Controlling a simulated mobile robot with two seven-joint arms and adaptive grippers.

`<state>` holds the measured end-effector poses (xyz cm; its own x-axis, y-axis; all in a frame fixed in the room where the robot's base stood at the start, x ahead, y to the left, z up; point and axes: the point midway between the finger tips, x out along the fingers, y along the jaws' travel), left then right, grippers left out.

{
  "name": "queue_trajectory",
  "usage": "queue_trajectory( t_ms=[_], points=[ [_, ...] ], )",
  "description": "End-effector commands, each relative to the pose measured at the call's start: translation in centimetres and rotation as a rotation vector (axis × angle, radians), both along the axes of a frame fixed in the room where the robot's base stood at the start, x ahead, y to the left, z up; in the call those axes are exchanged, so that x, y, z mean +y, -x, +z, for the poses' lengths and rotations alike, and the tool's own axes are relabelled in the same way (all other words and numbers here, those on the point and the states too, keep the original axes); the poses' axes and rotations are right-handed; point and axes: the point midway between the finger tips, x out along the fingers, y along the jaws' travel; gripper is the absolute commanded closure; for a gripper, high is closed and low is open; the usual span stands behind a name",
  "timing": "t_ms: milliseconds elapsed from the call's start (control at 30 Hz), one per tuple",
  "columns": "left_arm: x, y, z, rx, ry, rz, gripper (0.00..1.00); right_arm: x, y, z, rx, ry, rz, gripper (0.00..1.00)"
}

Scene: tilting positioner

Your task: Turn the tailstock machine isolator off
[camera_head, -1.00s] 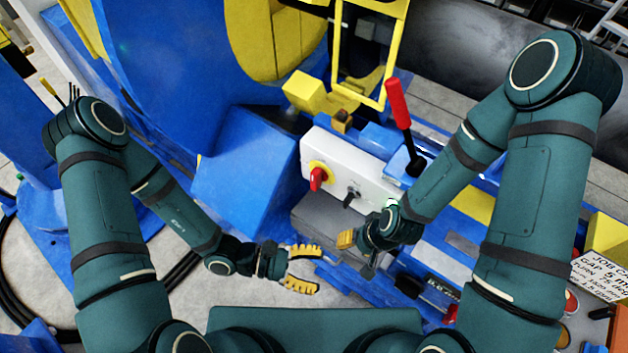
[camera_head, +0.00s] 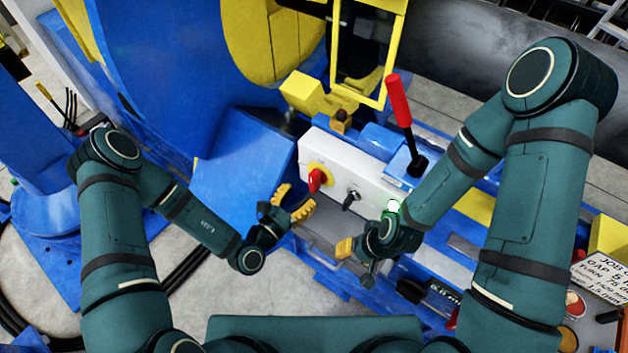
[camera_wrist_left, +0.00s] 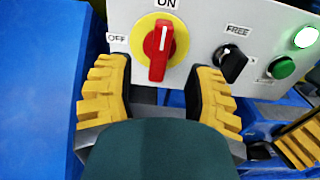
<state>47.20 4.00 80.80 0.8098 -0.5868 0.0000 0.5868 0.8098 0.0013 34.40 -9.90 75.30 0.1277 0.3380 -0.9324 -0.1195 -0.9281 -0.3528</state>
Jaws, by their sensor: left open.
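The isolator is a red handle (camera_head: 316,178) on a yellow disc, at the left end of a white control box (camera_head: 345,185). In the left wrist view the red handle (camera_wrist_left: 158,50) stands upright, its upper end toward the ON label (camera_wrist_left: 166,3); the OFF label (camera_wrist_left: 117,38) is to the left. My left gripper (camera_head: 292,202) is open and empty, just in front of and below the isolator. In the left wrist view its yellow-padded fingers (camera_wrist_left: 161,80) lie left and right of the handle, with no contact visible. My right gripper (camera_head: 357,257) is below the box's right part.
A black selector (camera_wrist_left: 232,63) marked FREE, a green button (camera_wrist_left: 281,67) and a lit green lamp (camera_wrist_left: 305,37) sit right of the isolator. A lever with a red grip (camera_head: 398,102) rises behind the box. A blue housing (camera_head: 240,165) stands close on the left.

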Motion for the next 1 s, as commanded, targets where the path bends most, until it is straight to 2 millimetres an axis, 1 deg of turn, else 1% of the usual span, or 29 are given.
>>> queue_trajectory(
  t_ms=[33, 100, 200, 333, 500, 767, 800, 867, 900, 967, 1000],
  points=[
    [-0.7, -0.8, 0.0, -0.004, 0.002, -0.001, 0.47, 0.0, 0.0, -0.2, -0.001, 0.0, 0.0, 0.53],
    [-1.4, -1.9, -0.1, -0.003, 0.0, -0.002, 0.47, 0.0, -0.1, -0.4, -0.002, 0.0, -0.001, 0.53],
    [-2.4, -3.2, 0.0, -0.002, 0.001, -0.001, 0.47, 0.0, -0.1, -0.7, -0.003, 0.0, -0.001, 0.53],
    [-3.3, -4.5, -0.1, -0.001, 0.001, 0.0, 0.47, 0.0, -0.2, -0.9, -0.004, 0.0, -0.001, 0.53],
    [-3.9, -5.2, 0.0, 0.0, 0.001, -0.001, 0.47, 0.0, -0.2, -1.0, -0.005, 0.001, -0.001, 0.53],
    [-3.9, -5.4, 0.0, 0.001, 0.001, -0.001, 0.47, 0.0, -0.2, -1.0, -0.005, 0.001, -0.001, 0.53],
    [-3.9, -5.4, 0.0, 0.001, 0.001, -0.001, 0.45, 0.0, -0.2, -1.0, -0.005, 0.001, -0.001, 0.53],
    [-3.9, -5.3, 0.0, 0.001, 0.001, -0.001, 0.66, 0.0, -0.2, -1.0, -0.005, 0.001, -0.001, 0.53],
    [-3.9, -5.3, 0.0, 0.001, 0.001, -0.001, 0.8, 0.0, -0.2, -1.0, -0.005, 0.001, -0.001, 0.53],
    [-3.9, -5.3, 0.0, 0.001, 0.001, -0.001, 1.0, 0.0, -0.2, -1.0, -0.005, 0.001, -0.001, 0.53],
    [-3.9, -5.3, 0.0, 0.001, 0.001, -0.001, 1.0, 0.0, -0.2, -1.0, -0.005, 0.001, -0.001, 0.53]
  ],
)
